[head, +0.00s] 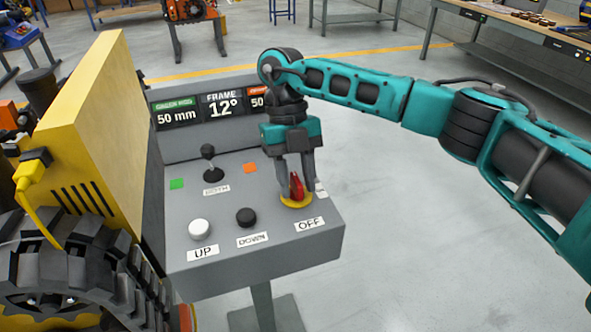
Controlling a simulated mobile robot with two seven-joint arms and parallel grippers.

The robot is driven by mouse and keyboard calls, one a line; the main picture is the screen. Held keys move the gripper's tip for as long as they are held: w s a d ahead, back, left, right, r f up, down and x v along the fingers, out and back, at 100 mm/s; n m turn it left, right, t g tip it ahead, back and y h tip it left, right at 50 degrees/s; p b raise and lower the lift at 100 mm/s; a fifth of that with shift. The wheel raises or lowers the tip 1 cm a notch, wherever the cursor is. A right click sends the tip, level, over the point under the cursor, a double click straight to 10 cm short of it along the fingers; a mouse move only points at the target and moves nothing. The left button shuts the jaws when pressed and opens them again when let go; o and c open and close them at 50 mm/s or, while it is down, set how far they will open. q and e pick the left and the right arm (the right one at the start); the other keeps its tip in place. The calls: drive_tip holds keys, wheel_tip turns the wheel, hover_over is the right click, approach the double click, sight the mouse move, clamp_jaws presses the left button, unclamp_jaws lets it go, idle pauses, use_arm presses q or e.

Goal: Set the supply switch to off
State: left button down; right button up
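The supply switch is a red handle (296,186) on a yellow round base (297,201) at the right of the grey control console (200,268). An OFF label (309,224) lies in front of it. My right gripper (297,194) points down over the switch, with a finger on each side of the red handle. Whether the fingers touch the handle is hard to tell. A white label behind the switch is partly hidden by the gripper. My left gripper is not in view.
The console also bears a black joystick (208,160), a white UP button (199,229) and a black DOWN button (246,217). A display (222,106) stands at its back. Floor at the right is clear.

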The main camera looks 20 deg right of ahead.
drive_tip(key=p+v, duration=0.1)
drive_tip(key=v, duration=1.2)
drive_tip(key=shift+f, duration=0.1)
